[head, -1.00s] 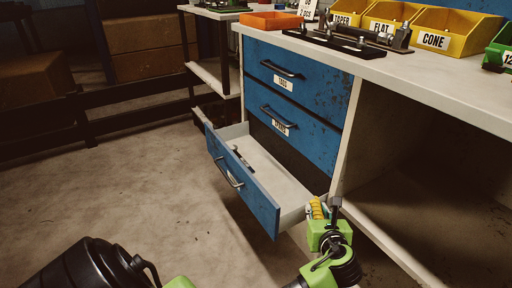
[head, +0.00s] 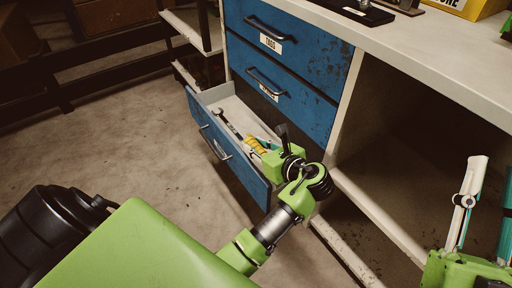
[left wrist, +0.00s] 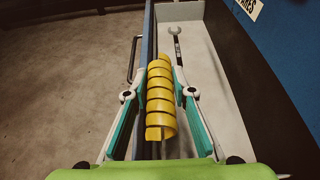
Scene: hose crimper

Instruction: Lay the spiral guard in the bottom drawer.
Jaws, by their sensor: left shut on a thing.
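The yellow spiral guard (head: 256,145) is held between the fingers of my left gripper (head: 262,146). In the left wrist view the guard (left wrist: 160,98) lies lengthwise between the teal finger pads, over the drawer's front side. The bottom drawer (head: 236,165) is pulled open, with a blue front and a pale inside. The left gripper is at the drawer's near end; its height above the floor of the drawer is hard to tell. My right gripper (head: 486,205) is open and empty at the right edge of the head view.
A wrench (head: 228,123) lies in the drawer's far part; it also shows in the left wrist view (left wrist: 177,44). Two closed blue drawers (head: 285,45) are above. The workbench top (head: 420,62) overhangs to the right, with a dark open space beneath it.

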